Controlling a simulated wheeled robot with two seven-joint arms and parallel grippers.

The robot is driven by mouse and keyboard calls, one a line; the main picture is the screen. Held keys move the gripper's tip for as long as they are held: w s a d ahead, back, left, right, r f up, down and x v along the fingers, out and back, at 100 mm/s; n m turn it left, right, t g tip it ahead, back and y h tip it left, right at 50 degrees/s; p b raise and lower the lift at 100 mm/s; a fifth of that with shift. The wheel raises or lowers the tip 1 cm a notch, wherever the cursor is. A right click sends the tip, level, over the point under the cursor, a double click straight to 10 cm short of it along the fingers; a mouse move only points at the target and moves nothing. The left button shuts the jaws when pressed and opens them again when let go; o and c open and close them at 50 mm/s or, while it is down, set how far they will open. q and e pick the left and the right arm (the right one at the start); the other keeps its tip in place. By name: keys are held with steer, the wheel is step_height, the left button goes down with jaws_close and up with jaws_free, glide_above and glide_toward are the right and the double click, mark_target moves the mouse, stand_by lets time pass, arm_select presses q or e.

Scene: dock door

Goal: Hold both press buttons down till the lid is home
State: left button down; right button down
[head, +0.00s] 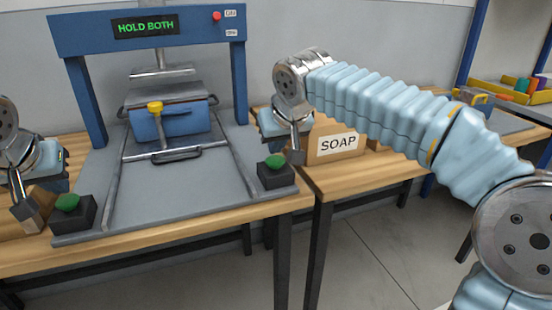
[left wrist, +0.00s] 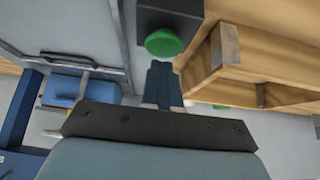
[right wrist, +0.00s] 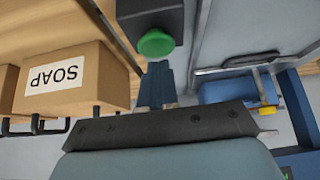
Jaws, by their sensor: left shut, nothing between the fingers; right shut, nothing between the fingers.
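The blue press (head: 150,22) shows HOLD BOTH in green on its display. Under its plate stands a blue box (head: 172,124) with a grey lid (head: 168,96) over it; whether the lid is fully down I cannot tell. The left green button (head: 67,201) and right green button (head: 276,161) sit on black housings at the front corners. My left gripper (head: 30,217) is shut and empty, left of its button. My right gripper (head: 296,156) is shut and empty, right of its button. In the wrist views each button (left wrist: 165,42) (right wrist: 156,43) shows just beyond the fingertips; contact is unclear.
A SOAP carton (head: 338,143) stands on the bench right of the press. A yellow-handled clamp (head: 155,108) is in front of the blue box. A red button (head: 216,16) is on the press beam. A yellow tray (head: 500,92) stands at far right.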

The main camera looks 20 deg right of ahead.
mark_target(276, 161)
arm_select(q)
steer(key=shift+f, duration=0.3)
steer(key=shift+f, duration=0.7)
arm_select(e)
steer(key=shift+f, duration=1)
steer(key=shift+r, duration=3.55)
